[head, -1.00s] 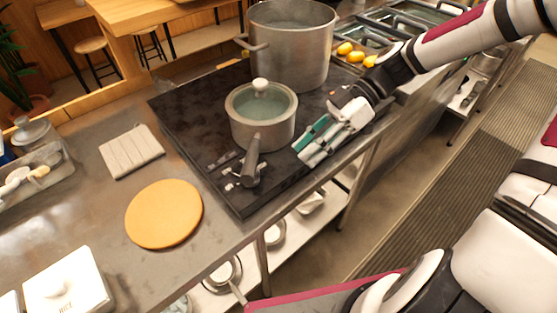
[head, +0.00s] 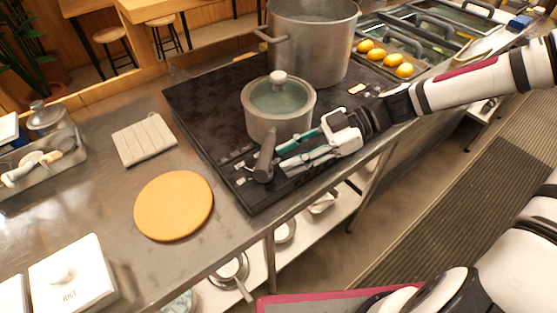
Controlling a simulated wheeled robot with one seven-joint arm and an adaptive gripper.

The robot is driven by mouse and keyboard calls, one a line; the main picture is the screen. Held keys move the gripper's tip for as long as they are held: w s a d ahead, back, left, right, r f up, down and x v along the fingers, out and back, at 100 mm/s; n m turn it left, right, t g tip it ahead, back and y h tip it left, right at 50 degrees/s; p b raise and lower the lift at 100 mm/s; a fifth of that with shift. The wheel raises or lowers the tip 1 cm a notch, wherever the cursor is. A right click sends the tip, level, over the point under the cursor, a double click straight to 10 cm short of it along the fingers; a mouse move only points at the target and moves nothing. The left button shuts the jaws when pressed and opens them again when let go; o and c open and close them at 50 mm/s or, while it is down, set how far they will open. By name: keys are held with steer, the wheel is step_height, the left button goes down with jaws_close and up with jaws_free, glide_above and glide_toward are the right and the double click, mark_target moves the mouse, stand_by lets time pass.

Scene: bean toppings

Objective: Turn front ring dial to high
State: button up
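The black cooktop (head: 215,100) sits on the metal counter. Small controls and light markings (head: 240,181) show at its front left corner, beside the dark pot handle. I cannot make out the front ring dial clearly or read its setting; the handle and my fingers may cover part of it. My gripper (head: 283,160) is low over the cooktop's front edge, its fingers pointing left toward the handle. The two fingers are apart, with nothing seen between them. I cannot tell whether a fingertip touches the handle or a control.
A lidded saucepan (head: 279,115) stands on the cooktop, its handle (head: 265,158) reaching toward the front controls. A large stockpot (head: 312,45) stands behind. Lemons (head: 404,70) are at the back right.

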mark_target(278, 173)
steer(key=shift+x, duration=1.7)
jaws_close()
steer(key=shift+r+m+t+p, duration=0.1)
steer(key=shift+m+t+p, duration=0.2)
steer(key=shift+t+p, duration=0.2)
